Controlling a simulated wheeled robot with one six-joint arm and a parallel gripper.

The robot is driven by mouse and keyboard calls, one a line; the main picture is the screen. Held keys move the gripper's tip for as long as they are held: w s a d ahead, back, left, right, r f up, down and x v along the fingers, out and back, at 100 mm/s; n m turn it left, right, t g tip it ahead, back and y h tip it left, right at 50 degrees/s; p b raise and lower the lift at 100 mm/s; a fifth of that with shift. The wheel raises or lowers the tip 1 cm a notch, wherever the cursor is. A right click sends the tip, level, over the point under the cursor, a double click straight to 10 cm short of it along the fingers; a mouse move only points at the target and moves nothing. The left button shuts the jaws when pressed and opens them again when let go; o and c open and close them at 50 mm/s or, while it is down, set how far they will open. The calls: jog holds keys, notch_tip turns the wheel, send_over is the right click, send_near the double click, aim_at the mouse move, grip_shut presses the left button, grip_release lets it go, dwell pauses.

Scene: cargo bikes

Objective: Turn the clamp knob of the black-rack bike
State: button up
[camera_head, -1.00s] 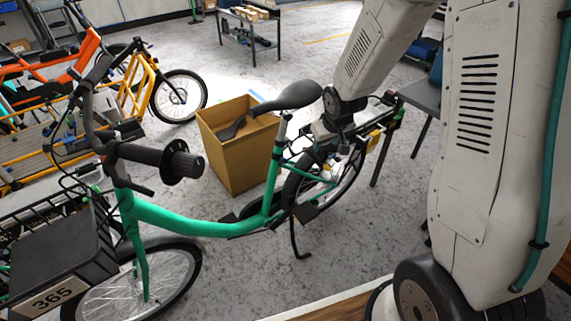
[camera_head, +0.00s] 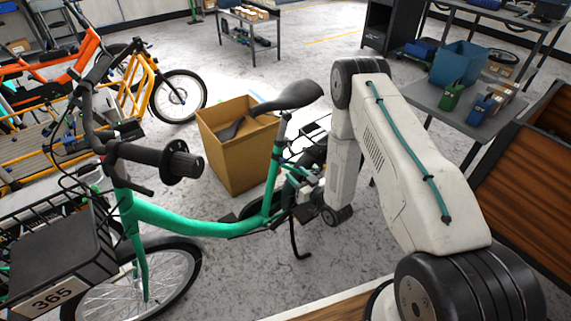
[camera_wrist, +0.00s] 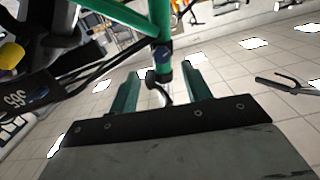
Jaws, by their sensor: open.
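The green bike (camera_head: 190,226) stands in the head view, with a black front rack (camera_head: 62,250) and a plate reading 365. My gripper (camera_head: 309,188) is low beside its seat tube, partly hidden by my arm. In the wrist view my gripper (camera_wrist: 159,76) is open, with a teal finger on each side. A green tube (camera_wrist: 158,22) comes down from the top, with a dark collar (camera_wrist: 162,52) and a small dark end piece between or just beyond the fingers. Whether this piece is the clamp knob, and whether the fingers touch it, I cannot tell.
A cardboard box (camera_head: 232,165) stands behind the green bike. An orange bike (camera_head: 50,68) with a yellow rack is at the left. A table with a blue bin (camera_head: 460,64) is at the right. Grey floor is open beyond the box.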

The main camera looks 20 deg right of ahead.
aim_at(285, 162)
jog(key=x, duration=0.7)
jog(key=shift+w+a+r, duration=0.2)
jog(key=shift+w+r, duration=0.05)
jog(key=c, duration=1)
